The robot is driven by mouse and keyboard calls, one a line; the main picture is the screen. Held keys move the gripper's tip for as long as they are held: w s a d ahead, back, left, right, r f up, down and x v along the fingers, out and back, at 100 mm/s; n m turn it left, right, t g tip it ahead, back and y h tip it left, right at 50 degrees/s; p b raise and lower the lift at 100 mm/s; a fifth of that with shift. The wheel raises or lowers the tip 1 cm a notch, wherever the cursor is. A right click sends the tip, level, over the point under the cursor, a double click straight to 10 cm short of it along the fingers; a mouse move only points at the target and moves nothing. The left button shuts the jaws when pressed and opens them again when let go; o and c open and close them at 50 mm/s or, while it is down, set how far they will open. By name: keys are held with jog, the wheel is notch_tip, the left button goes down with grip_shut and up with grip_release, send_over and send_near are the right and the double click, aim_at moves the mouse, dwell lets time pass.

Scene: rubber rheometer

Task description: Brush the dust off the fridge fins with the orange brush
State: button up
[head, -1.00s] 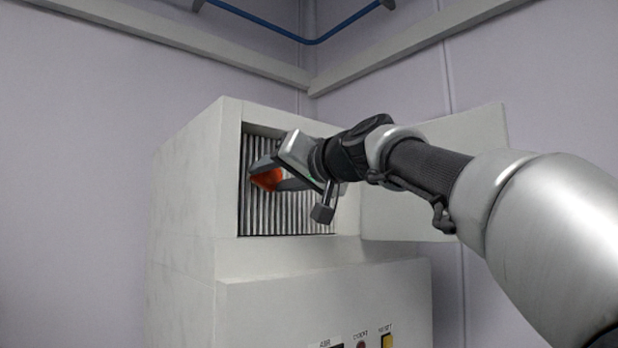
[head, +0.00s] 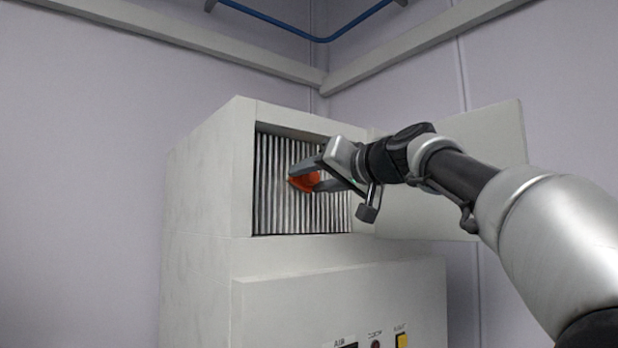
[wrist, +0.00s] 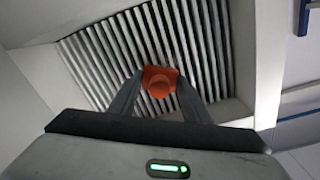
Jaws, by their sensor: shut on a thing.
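The orange brush (head: 304,182) is held between the fingers of my gripper (head: 312,180), in front of the fins (head: 275,185) in the open cabinet recess. In the wrist view, the brush (wrist: 160,82) sits between the two shut fingers of my gripper (wrist: 158,90), over the middle of the fins (wrist: 95,60). The fins are grey upright slats with dark gaps. The brush's working end is hidden, so I cannot tell whether it touches them. I cannot make out dust clearly at this size.
The white cabinet (head: 205,190) has its door (head: 480,170) swung open to the right, behind my arm. The recess rim surrounds the fins. Below are a yellow button (head: 402,341) and a dark red one (head: 376,344). Blue pipe (head: 320,40) runs along the wall above.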

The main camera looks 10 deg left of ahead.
jog(key=w+d+p, duration=0.2)
jog(key=w+d, duration=0.2)
jog(key=w, duration=0.1)
jog(key=shift+w+d, duration=0.3)
jog(key=shift+d, duration=0.1)
dwell(0.4)
jog(key=b+v, duration=0.3)
jog(key=v, duration=0.3)
jog(key=shift+d+f+b, duration=0.1)
jog(key=shift+d+b, duration=0.05)
jog(key=shift+b, duration=0.2)
jog(key=b+v, duration=0.1)
jog(key=v, duration=0.1)
jog(key=shift+s+d, duration=0.25)
jog(key=shift+d, duration=0.05)
dwell(0.6)
